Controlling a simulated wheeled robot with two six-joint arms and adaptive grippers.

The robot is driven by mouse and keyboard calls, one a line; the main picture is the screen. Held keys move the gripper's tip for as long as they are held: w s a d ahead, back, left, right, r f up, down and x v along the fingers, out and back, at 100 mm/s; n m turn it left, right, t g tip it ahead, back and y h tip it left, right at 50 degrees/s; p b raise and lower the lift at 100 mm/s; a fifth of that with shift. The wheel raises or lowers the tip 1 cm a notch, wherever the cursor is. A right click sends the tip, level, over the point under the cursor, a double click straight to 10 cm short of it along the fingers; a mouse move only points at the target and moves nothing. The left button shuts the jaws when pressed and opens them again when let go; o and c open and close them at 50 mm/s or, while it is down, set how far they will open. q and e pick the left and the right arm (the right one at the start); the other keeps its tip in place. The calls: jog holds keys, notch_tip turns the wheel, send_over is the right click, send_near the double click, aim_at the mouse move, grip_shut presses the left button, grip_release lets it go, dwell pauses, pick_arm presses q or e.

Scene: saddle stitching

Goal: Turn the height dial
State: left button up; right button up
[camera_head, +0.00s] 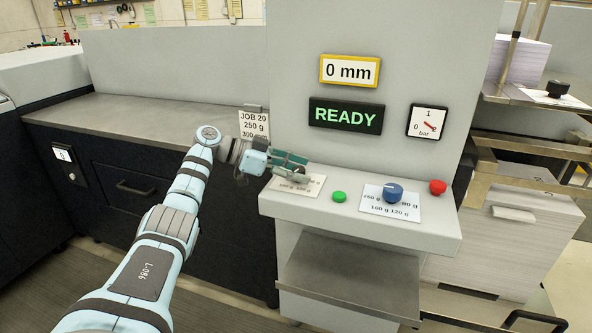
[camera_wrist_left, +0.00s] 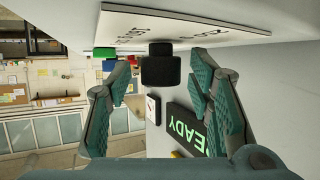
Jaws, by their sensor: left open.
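The height dial is a black knob (camera_wrist_left: 160,66) on a white labelled card (camera_wrist_left: 190,27) in the left wrist view. In the head view the card (camera_head: 298,188) lies at the left end of the machine's ledge, and my gripper hides the knob. My left gripper (camera_head: 297,169) is open and reaches in low over this card from the left. In the left wrist view its fingers stand on either side of the knob, with a visible gap to each. The height display (camera_head: 349,71) reads 0 mm. My right gripper is not in view.
A green button (camera_head: 339,197), a blue dial (camera_head: 393,193) on its own card and a red button (camera_head: 438,187) sit farther right on the ledge. A READY sign (camera_head: 346,115) and a gauge (camera_head: 428,121) are on the panel. A job card (camera_head: 254,122) stands behind my gripper.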

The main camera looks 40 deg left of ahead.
pick_arm(q)
jog(key=v, duration=1.2)
jog(key=shift+f, duration=0.15)
